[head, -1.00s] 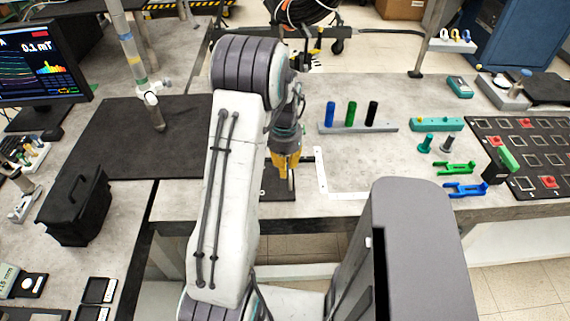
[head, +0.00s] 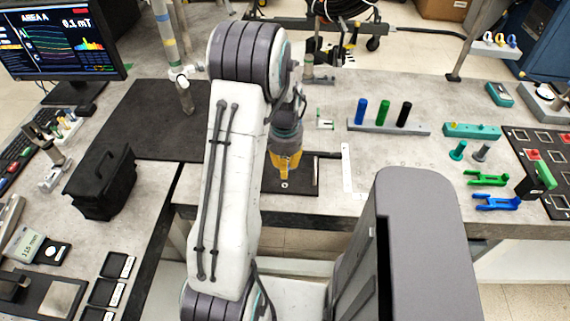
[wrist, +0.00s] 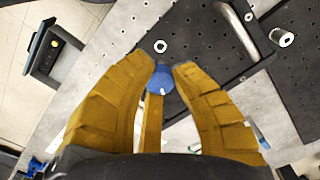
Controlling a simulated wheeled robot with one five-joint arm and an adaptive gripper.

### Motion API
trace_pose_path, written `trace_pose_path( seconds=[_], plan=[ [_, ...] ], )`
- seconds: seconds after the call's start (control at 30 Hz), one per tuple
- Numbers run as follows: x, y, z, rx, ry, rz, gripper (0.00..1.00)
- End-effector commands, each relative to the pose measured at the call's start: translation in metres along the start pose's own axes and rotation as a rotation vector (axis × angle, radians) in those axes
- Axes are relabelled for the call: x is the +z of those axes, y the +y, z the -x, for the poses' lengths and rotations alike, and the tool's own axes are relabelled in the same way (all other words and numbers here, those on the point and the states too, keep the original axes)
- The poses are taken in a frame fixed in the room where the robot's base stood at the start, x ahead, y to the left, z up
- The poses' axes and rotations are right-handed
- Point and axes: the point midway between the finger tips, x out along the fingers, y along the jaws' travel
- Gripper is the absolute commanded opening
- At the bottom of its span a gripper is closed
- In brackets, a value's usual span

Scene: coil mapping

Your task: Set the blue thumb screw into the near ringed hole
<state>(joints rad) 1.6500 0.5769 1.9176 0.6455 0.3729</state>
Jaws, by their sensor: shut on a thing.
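The blue thumb screw (wrist: 159,82) shows as a blue knob with a pale mark in the wrist view. My gripper (wrist: 162,68) is shut on it, with yellow fingers on both sides. In the head view my gripper (head: 285,170) points down over a black plate (head: 304,178) at the bench's front edge; the screw is hidden there. A ringed hole (wrist: 160,46) with a pale ring lies just beyond the fingertips in the wrist view. It also shows in the head view (head: 284,184), just below the gripper. The screw's tip is hidden, and it appears apart from the ring.
In the wrist view, a metal bar handle (wrist: 240,25) and a metal cylinder (wrist: 282,37) are to the right. In the head view, a rack of blue, green and black pegs (head: 390,127) stands right, and a black box (head: 100,182) left. The black mat (head: 145,120) is mostly clear.

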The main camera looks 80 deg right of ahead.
Motion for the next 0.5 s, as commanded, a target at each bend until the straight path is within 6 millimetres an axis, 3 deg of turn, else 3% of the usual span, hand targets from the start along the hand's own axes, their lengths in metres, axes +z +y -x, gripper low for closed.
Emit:
trace_pose_path(
  seconds=[0.3,0.5],
  plan=[
    [0.000,0.000,-0.026,0.000,-0.001,-0.001,0.00],
    [0.000,0.000,-0.023,0.000,0.000,-0.001,0.00]
  ],
)
